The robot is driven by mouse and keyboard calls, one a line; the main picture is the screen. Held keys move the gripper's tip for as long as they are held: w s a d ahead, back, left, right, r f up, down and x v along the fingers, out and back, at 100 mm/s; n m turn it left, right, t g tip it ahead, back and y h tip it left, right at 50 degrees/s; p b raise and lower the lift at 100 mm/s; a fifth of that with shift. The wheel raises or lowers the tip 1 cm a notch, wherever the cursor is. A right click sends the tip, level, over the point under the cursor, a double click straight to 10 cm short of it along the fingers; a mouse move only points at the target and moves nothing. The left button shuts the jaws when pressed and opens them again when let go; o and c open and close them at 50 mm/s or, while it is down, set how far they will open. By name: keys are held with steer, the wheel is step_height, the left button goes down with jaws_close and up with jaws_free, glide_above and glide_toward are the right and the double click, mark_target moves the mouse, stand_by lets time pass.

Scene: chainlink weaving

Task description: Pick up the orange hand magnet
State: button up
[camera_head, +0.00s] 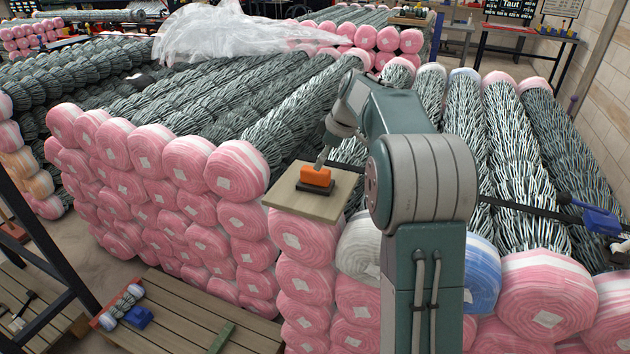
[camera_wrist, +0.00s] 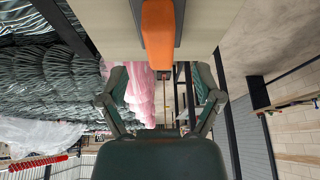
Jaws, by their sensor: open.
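The orange hand magnet (camera_head: 316,177) sits on a light wooden board (camera_head: 290,196) on top of the stacked rolls. It has an orange block-like handle and a dark flat base. In the wrist view the magnet (camera_wrist: 158,35) shows at the top centre, beyond my fingertips and roughly in line with the gap between them. My gripper (camera_wrist: 161,78) is open and empty, with a finger on either side of that gap. In the head view my gripper (camera_head: 321,158) is just above the magnet, at its far side. I cannot tell whether it touches the magnet.
Pink-ended mesh rolls (camera_head: 235,168) are stacked around the board. Blue clamp-like tools (camera_head: 598,220) lie on the rolls at right. A slatted pallet (camera_head: 180,312) is low at left. Clear plastic sheeting (camera_head: 225,35) covers rolls at the back.

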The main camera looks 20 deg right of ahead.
mark_target(313, 175)
steer(key=shift+x, duration=3.15)
jaws_close()
